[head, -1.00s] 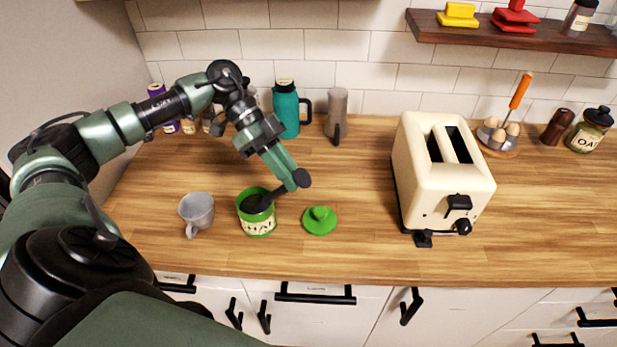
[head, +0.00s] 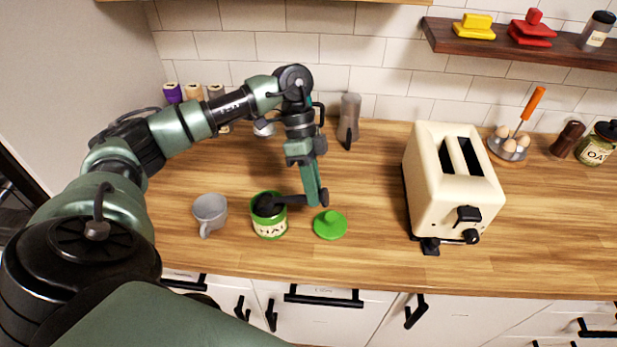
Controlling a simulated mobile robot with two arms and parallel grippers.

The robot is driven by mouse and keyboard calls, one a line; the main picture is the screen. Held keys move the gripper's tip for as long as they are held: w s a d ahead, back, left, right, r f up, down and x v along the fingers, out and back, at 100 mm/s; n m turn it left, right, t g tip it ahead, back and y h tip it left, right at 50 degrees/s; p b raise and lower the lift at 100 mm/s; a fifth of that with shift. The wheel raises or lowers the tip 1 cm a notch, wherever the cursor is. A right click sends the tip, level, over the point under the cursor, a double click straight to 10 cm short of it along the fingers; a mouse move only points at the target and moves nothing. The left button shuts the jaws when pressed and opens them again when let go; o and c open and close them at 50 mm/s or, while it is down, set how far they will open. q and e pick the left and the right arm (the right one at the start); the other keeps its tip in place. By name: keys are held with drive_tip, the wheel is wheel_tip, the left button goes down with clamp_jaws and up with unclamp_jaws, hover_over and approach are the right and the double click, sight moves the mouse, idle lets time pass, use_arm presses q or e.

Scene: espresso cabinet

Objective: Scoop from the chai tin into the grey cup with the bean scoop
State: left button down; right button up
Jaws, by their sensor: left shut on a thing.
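The green chai tin (head: 269,228) stands open on the counter. Its green lid (head: 330,224) with a knob lies on the counter just to its right. The grey cup (head: 210,212) stands upright to the left of the tin, handle towards the front. My left gripper (head: 318,197) points down above the lid, shut on the handle of the black bean scoop (head: 290,200). The scoop lies about level, its bowl at the tin's mouth; I cannot tell how deep the bowl sits. My right gripper is not in view.
A cream toaster (head: 450,190) stands to the right. An egg holder (head: 510,148) stands far right. The counter between lid and toaster is clear.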

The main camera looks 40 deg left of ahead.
use_arm(q)
drive_tip(key=shift+w+d+f+n+g+y, duration=0.2)
drive_tip(key=shift+d+g+y, duration=0.15)
drive_tip(key=shift+y, duration=0.2)
drive_tip(key=shift+w+d+f+n+g+y, duration=0.15)
drive_tip(key=shift+d+g+y, duration=0.15)
drive_tip(key=shift+y, duration=0.25)
drive_tip(key=shift+r+p, duration=0.2)
drive_tip(key=shift+p, duration=0.2)
drive_tip(key=shift+r+y+p, duration=0.3)
drive_tip(key=shift+r+p, duration=0.25)
drive_tip(key=shift+p, duration=0.1)
drive_tip(key=shift+r+p, duration=0.55)
drive_tip(key=shift+p, duration=0.1)
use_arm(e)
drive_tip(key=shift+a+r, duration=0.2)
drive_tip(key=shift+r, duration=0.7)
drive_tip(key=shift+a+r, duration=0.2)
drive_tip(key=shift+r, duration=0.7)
